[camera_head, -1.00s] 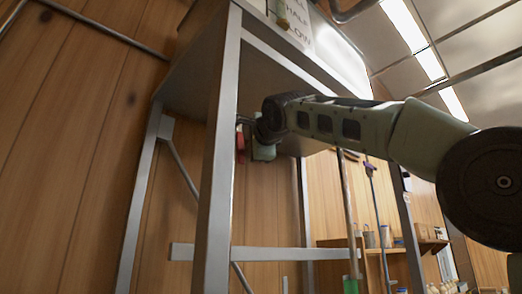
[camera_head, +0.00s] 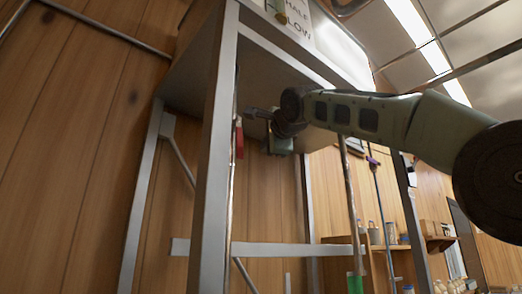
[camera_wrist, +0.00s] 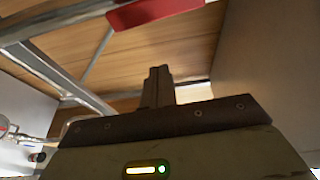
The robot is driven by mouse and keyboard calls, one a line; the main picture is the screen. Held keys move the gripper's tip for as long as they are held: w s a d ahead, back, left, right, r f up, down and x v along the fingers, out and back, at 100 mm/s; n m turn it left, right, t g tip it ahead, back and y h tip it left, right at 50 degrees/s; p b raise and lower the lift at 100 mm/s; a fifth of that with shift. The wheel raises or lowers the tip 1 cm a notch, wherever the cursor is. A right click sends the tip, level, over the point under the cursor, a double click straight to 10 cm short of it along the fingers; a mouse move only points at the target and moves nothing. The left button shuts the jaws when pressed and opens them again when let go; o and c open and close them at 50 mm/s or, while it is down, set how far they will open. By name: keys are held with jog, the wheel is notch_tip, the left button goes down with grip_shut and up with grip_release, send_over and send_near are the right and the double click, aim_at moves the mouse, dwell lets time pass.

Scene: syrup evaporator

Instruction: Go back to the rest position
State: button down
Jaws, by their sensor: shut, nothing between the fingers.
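My gripper (camera_head: 250,113) is beneath the metal tank on the stand, its fingers pointing left. In the wrist view its two fingers (camera_wrist: 158,85) are together with nothing between them. A red handle (camera_head: 239,142) hangs just left of and below the fingertips, beside the near stand leg. It also shows in the wrist view as a red bar (camera_wrist: 155,12) at the top edge, apart from the fingers. My arm reaches in from the right of the head view.
The grey stand's front leg (camera_head: 215,170) and crossbar (camera_head: 290,250) are close to my gripper. The tank (camera_head: 200,65) is right above. Long-handled tools (camera_head: 349,205) and a shelf (camera_head: 440,243) are at right. A wooden wall (camera_head: 70,150) stands behind.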

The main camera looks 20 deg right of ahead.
jog(key=s+b, duration=0.2)
jog(key=s, duration=0.6)
jog(key=shift+a+f+b, duration=0.15)
jog(key=shift+a+b, duration=0.15)
jog(key=shift+a, duration=0.05)
jog(key=shift+w, duration=0.1)
